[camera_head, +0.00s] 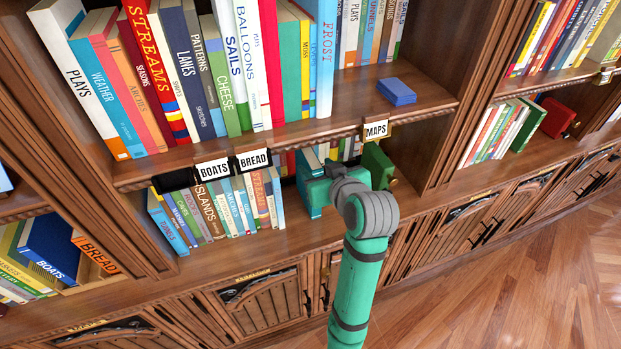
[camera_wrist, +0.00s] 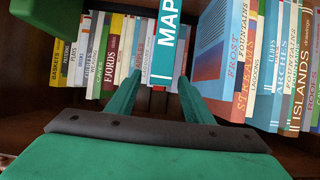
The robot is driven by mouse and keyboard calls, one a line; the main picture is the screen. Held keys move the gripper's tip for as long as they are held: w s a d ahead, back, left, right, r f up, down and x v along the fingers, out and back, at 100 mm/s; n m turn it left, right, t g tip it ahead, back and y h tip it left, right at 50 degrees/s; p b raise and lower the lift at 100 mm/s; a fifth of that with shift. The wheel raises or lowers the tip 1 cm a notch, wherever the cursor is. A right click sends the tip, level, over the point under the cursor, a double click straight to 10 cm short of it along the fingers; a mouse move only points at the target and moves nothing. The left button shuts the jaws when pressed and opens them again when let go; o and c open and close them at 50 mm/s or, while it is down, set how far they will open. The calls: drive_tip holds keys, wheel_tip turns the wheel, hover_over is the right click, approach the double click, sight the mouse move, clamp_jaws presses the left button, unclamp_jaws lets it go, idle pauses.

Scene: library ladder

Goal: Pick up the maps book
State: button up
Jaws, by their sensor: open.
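The maps book (camera_wrist: 166,45) is teal with white lettering reading "MAP" in the wrist view; the top of its spine is cut off by the frame edge. It stands upright in a row of books. My gripper (camera_wrist: 159,82) is open, with one green finger on each side of the book's lower spine. I cannot tell whether the fingers touch it. I cannot make out the maps book in that view.
A green block-like object (camera_head: 377,166) stands right of my wrist, also at the wrist view's upper left (camera_wrist: 60,14). A MAPS label (camera_head: 376,129) hangs on the shelf edge above. A blue book (camera_head: 396,91) lies on the upper shelf. Books (camera_wrist: 228,60) stand close on the right.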

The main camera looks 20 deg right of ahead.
sight(311, 161)
drive_tip(key=shift+r+x, duration=0.15)
drive_tip(key=shift+x, duration=1.2)
drive_tip(key=shift+r+x, duration=0.15)
drive_tip(key=shift+x, duration=1.25)
drive_tip(key=shift+w, duration=0.2)
clamp_jaws()
drive_tip(key=shift+s+d, duration=0.1)
drive_tip(key=shift+a, duration=0.25)
drive_tip(key=shift+d, duration=0.2)
